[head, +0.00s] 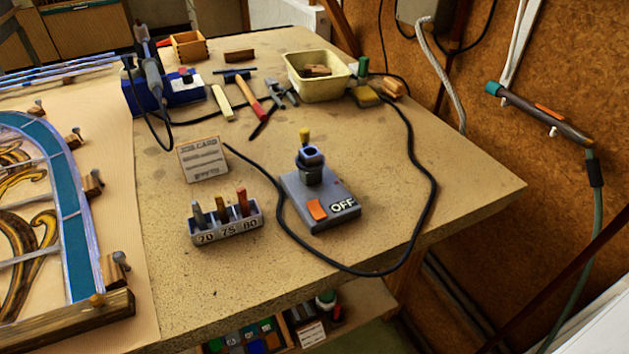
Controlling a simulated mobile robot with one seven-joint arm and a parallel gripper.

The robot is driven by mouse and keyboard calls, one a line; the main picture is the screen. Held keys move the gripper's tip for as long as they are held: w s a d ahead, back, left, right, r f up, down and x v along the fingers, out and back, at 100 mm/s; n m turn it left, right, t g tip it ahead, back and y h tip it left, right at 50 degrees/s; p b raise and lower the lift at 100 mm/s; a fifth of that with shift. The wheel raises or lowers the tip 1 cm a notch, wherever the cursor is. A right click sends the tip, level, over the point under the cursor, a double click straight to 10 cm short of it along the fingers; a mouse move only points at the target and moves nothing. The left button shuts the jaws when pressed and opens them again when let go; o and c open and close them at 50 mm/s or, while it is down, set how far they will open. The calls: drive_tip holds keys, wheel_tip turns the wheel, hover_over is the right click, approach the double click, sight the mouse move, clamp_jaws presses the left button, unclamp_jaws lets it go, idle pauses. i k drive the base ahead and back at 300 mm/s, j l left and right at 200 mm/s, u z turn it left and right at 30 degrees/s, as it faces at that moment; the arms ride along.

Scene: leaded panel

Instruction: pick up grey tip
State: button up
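The grey tip (198,215) stands upright in the left slot of a small grey rack (226,235), above the number 70. A brass-coloured tip (220,209) stands in the middle slot at 75, and a reddish tip (242,201) in the right slot at 80. The lower ends of the tips are hidden in the rack. A job card (203,159) stands behind the rack; its last line seems to read grey tip. My gripper is not in view.
A switch box (320,200) marked OFF, with a socket on top, stands right of the rack. Its black cable (434,180) loops over the bench (400,190). The leaded panel (62,190) lies left. Hand tools and a cream tub (320,88) are behind.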

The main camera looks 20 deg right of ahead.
sight(197, 211)
drive_tip(key=k+j+z, duration=0.15)
drive_tip(key=j, duration=0.3)
drive_tip(key=k+j+z, duration=0.2)
drive_tip(key=j, duration=0.2)
drive_tip(key=k+j+z, duration=0.15)
drive_tip(key=j, duration=0.25)
drive_tip(key=k+j+z, duration=0.15)
drive_tip(key=k+j, duration=0.15)
drive_tip(key=i+j, duration=0.25)
drive_tip(key=i, duration=0.2)
drive_tip(key=i+j, duration=0.3)
drive_tip(key=i, duration=0.2)
